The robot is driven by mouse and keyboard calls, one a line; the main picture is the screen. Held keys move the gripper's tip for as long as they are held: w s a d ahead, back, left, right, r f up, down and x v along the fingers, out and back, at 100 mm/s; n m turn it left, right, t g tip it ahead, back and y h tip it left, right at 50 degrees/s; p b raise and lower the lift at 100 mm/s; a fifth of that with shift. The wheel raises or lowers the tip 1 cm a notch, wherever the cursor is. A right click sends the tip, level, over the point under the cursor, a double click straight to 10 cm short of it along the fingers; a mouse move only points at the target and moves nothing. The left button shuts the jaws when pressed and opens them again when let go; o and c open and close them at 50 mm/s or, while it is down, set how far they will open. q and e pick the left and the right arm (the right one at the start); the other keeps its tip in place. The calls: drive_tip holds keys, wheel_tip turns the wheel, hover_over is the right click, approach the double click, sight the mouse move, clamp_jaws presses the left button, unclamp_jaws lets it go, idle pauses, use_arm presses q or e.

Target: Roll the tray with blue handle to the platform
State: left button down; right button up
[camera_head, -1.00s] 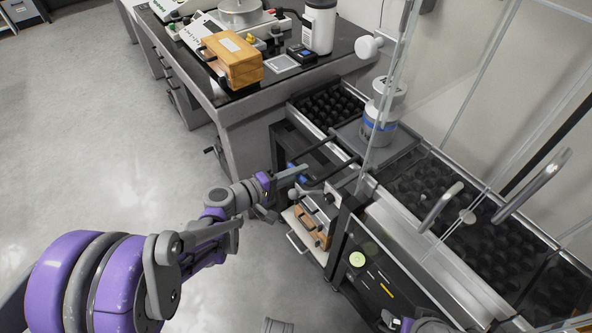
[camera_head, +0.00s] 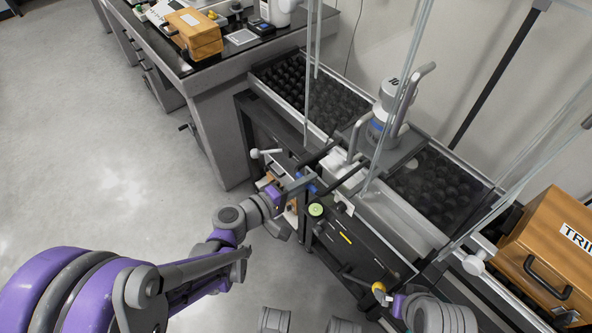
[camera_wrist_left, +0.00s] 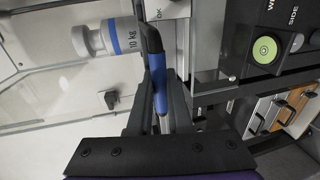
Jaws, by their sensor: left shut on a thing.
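The grey tray (camera_head: 408,147) lies on the black roller bed and carries a grey cylindrical weight (camera_head: 378,133) with a blue band. Two dark bars run from the tray towards me to its blue handle (camera_head: 313,187). My left gripper (camera_head: 296,188) is shut on that handle. In the left wrist view the blue handle (camera_wrist_left: 160,92) sits between the fingers, and the weight (camera_wrist_left: 112,37) marked 10 kg is upper left. The right arm shows at lower right, its fingers too unclear to judge. I cannot clearly identify the platform.
Rollers (camera_head: 330,105) lie bare left of the tray, and more rollers (camera_head: 435,185) continue right. Thin glass panel edges cross above the bed. An orange case (camera_head: 560,240) stands at right. A dark table (camera_head: 215,68) with instruments is at upper left. Open floor lies left.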

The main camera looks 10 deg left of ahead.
use_arm(q)
drive_tip(key=s+d, duration=0.4)
drive_tip(key=d, duration=0.1)
drive_tip(key=s+d, duration=0.2)
drive_tip(key=d, duration=0.1)
drive_tip(key=shift+s+d, duration=0.2)
drive_tip(key=shift+s, duration=0.1)
drive_tip(key=c, duration=0.9)
unclamp_jaws()
drive_tip(key=shift+o, duration=0.2)
drive_tip(key=shift+a, duration=0.1)
drive_tip(key=p+v, duration=0.1)
drive_tip(key=v, duration=0.9)
drive_tip(key=shift+s+p, duration=0.35)
drive_tip(key=shift+p, duration=0.05)
drive_tip(key=shift+a, duration=0.2)
